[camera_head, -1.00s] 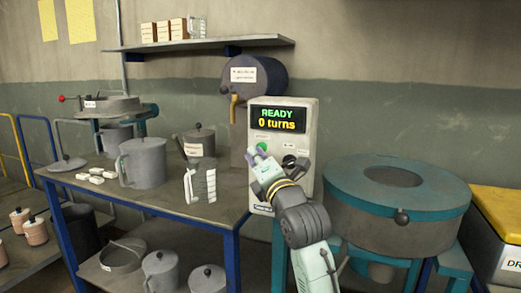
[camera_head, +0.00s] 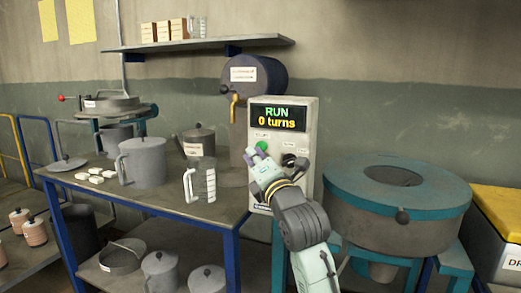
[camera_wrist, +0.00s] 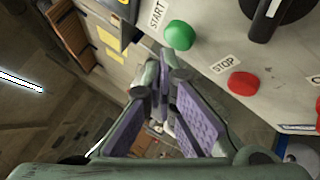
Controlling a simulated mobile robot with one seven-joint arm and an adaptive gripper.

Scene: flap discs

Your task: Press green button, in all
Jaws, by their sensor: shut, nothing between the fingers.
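The green button (camera_head: 262,146) is on the front of a grey control box (camera_head: 309,150), below a display (camera_head: 278,118) that reads "RUN" and "0 turns". In the wrist view the green button (camera_wrist: 179,35) sits beside a "START" label, with a red button (camera_wrist: 242,83) by a "STOP" label. My gripper (camera_head: 250,155) is shut and empty in front of the box, just below and left of the green button. In the wrist view its purple-padded fingers (camera_wrist: 160,85) show below the green button, with a small visible gap. The red button is hidden behind my gripper in the head view.
A round teal-rimmed machine (camera_head: 340,190) stands right of the box. A metal table (camera_head: 160,196) at left holds a grey jug (camera_head: 143,163), a clear measuring jug (camera_head: 201,180) and white blocks. A barrel with a tap (camera_head: 262,75) is behind. A black knob (camera_wrist: 265,20) is near the buttons.

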